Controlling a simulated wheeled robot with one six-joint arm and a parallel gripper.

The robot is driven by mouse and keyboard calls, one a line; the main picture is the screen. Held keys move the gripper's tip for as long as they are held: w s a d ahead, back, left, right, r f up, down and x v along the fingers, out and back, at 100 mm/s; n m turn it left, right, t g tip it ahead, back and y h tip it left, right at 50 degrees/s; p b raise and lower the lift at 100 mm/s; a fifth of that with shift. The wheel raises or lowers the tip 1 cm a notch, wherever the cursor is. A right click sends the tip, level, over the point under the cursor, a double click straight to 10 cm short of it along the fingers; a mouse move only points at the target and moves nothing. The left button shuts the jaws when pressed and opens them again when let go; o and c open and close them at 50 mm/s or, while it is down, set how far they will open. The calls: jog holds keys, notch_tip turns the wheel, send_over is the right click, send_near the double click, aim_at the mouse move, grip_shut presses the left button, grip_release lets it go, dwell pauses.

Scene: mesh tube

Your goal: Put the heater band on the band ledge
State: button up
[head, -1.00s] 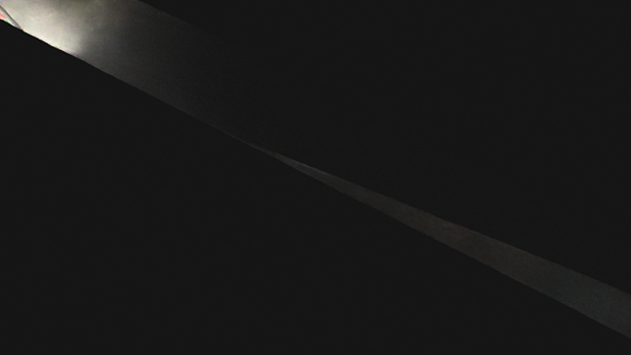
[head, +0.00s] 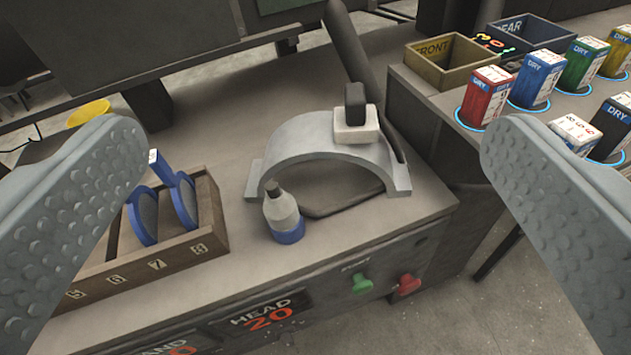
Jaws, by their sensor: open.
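What looks like the heater band, a grey half-ring arch (head: 318,148) with a white block and black plug on top, stands on the grey bench in the middle of the head view. My gripper (head: 310,140) is open, with one ridged grey finger at each side of the picture. The arch shows between the fingers, farther off, and nothing is held. I cannot tell which surface is the band ledge.
A white and blue bottle (head: 284,215) stands in front of the arch. A wooden rack (head: 215,238) with blue-rimmed discs is at left. Green (head: 362,284) and red (head: 408,284) buttons are on the bench front. Colored cartons (head: 487,97) and open boxes (head: 450,72) are at right.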

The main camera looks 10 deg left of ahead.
jog(key=w+d+m+g+y, duration=0.1)
jog(key=w+d+m+g, duration=0.2)
jog(key=w+m+g, duration=0.8)
jog(key=m+g+y, duration=0.4)
jog(key=m+g, duration=0.1)
jog(key=m, duration=0.1)
send_near(334, 118)
jog(key=x, duration=1)
jog(key=shift+f, duration=0.2)
jog(key=shift+c, duration=0.5)
jog(key=c, duration=1.6)
